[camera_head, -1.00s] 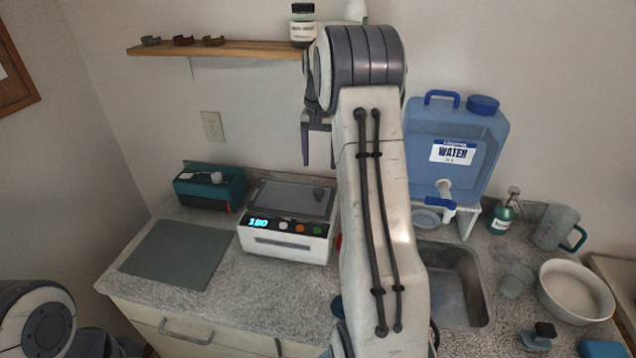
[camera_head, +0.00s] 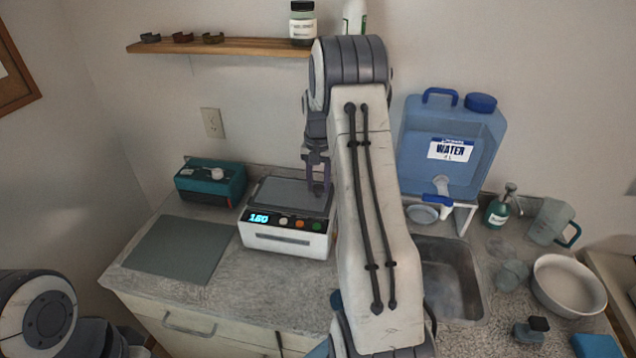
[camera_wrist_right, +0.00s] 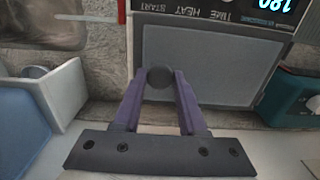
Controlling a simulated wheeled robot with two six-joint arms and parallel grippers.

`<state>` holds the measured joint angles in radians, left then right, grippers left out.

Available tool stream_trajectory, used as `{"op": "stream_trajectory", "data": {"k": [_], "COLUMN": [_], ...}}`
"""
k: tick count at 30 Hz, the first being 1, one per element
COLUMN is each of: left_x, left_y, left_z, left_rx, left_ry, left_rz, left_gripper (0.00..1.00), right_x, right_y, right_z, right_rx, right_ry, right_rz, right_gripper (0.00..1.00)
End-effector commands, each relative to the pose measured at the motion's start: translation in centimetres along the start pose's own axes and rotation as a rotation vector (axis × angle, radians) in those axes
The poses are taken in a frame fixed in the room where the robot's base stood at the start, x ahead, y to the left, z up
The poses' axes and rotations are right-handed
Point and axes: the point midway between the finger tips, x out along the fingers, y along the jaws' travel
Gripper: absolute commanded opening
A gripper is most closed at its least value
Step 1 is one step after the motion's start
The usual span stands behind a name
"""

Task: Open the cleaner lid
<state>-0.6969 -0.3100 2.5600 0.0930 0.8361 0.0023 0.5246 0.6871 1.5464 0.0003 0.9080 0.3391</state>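The cleaner (camera_head: 285,240) is a white box with a lit display and coloured buttons, standing on the counter. Its grey lid (camera_head: 283,192) lies flat and shut on top. The dark round lid knob (camera_wrist_right: 160,77) shows in the right wrist view. My right gripper (camera_head: 318,190) points down over the right part of the lid. In the wrist view its purple fingers (camera_wrist_right: 160,80) are apart, one on each side of the knob; I cannot tell whether they touch it. My right forearm hides the cleaner's right edge. My left gripper is not in view, only part of that arm.
A teal box (camera_head: 211,182) stands left of the cleaner, with a grey mat (camera_head: 180,250) in front of it. A blue water container (camera_head: 452,150) on a white stand and a sink (camera_head: 450,280) lie to the right. A wooden shelf (camera_head: 235,47) hangs above.

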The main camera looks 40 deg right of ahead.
Motion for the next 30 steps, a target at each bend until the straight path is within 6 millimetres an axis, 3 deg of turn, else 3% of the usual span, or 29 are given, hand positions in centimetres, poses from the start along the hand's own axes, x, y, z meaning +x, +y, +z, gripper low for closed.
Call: {"op": "stream_trajectory", "data": {"k": [1, 3, 30], "left_x": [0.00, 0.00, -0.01], "left_y": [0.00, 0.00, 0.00], "left_z": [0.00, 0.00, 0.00], "left_rx": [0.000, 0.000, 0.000], "left_ry": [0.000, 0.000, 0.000], "left_rz": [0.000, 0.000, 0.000], "left_gripper": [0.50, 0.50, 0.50], "right_x": [-0.02, -0.03, -0.09], "right_y": [0.01, 0.01, 0.05], "right_z": [-0.01, -0.01, -0.03], "right_rx": [0.000, 0.000, 0.001], "right_ry": [0.000, 0.000, 0.001], "right_rz": [0.000, 0.000, 0.000], "right_gripper": [0.17, 0.00, 0.00]}}
